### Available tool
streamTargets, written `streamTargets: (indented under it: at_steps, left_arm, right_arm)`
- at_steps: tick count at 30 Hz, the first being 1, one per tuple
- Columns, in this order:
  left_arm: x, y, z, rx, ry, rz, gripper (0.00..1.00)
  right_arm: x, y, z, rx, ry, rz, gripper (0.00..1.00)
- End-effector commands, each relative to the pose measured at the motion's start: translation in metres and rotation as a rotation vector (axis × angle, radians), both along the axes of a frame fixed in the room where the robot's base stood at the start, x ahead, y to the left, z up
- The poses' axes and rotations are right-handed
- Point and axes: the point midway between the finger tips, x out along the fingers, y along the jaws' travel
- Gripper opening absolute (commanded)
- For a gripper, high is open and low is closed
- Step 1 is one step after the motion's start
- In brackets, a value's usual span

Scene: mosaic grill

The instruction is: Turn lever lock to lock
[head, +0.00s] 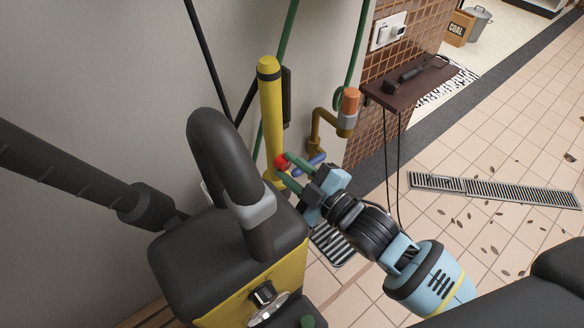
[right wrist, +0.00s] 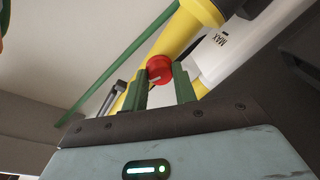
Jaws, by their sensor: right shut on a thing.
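A red knob (head: 281,161), which I take to be the end of the lever lock, sits against a yellow upright post (head: 270,105) near the wall. My right gripper (head: 284,169) reaches in from the lower right with its green fingers at the knob. In the right wrist view the red knob (right wrist: 159,68) lies between the two green fingers (right wrist: 161,84), in front of the yellow post (right wrist: 180,35). The gripper is shut on it. The rest of the lever is hidden. My left gripper does not show.
A blue bar (head: 309,164) lies close beside my right gripper, below a brass pipe with an orange cap (head: 349,103). A bulky black and yellow unit (head: 222,240) with a thick curved handle stands in front. A brown shelf (head: 412,84) juts from the wall.

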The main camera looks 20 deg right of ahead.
Motion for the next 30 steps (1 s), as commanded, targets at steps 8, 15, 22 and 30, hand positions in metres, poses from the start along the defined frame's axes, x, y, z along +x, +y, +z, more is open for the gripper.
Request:
streamTargets:
  at_steps: [8, 15, 22, 30]
  left_arm:
    - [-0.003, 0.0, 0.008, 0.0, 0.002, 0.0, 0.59]
    - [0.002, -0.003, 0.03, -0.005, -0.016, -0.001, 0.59]
    - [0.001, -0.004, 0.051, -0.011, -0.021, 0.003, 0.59]
    - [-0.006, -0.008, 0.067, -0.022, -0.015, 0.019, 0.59]
  right_arm:
    - [0.0, 0.0, 0.001, -0.049, -0.017, -0.001, 0.05]
    - [0.0, 0.0, 0.004, -0.189, -0.075, 0.0, 0.05]
    - [0.0, 0.001, 0.005, -0.385, -0.155, 0.0, 0.05]
    - [0.0, 0.001, 0.005, -0.619, -0.253, 0.0, 0.05]
